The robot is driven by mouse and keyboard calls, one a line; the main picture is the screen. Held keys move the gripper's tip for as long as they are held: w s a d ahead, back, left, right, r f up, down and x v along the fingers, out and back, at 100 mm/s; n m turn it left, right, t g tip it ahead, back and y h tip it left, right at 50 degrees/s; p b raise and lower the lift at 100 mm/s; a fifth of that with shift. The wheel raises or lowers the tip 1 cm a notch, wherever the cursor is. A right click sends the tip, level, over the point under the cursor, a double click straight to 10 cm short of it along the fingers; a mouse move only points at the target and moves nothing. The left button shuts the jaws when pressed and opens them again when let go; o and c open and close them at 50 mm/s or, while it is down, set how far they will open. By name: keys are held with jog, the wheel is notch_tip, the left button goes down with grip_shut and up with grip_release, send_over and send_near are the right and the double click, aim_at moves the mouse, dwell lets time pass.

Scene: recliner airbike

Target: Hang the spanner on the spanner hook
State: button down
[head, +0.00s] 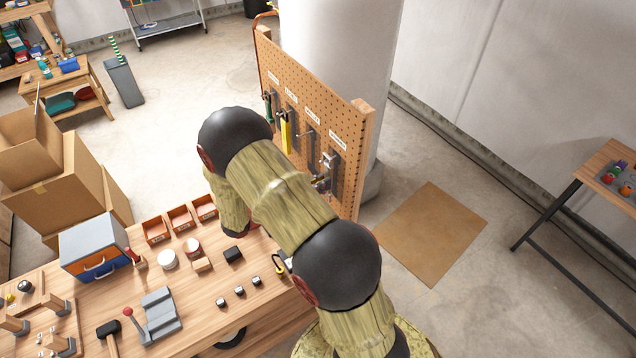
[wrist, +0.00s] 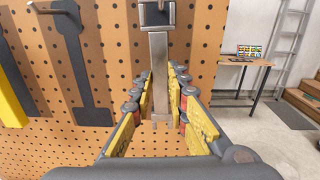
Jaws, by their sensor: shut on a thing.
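The spanner (wrist: 159,75) is a silver-grey bar, upright between the two yellow-padded fingers of my gripper (wrist: 160,92) in the wrist view. Its upper end overlaps a dark fitting with a pale grey piece, apparently the spanner hook (wrist: 155,14), at the top edge of that view. I cannot tell whether the spanner bears on the hook or is only in front of it. The fingers are shut on the spanner's shaft. In the head view my gripper (head: 321,184) is by the right end of the pegboard, largely hidden by my arm.
The pegboard (head: 350,122) holds a yellow tool (head: 287,132) and a green-handled tool to the left. An empty dark tool-shaped plate (wrist: 76,62) is left of the spanner. The workbench (head: 205,315) below carries bins, a drawer box and small parts.

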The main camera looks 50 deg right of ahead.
dwell(0.4)
jog(key=c, duration=1.7)
grip_release()
jog(key=shift+o, duration=0.2)
jog(key=v, duration=1.2)
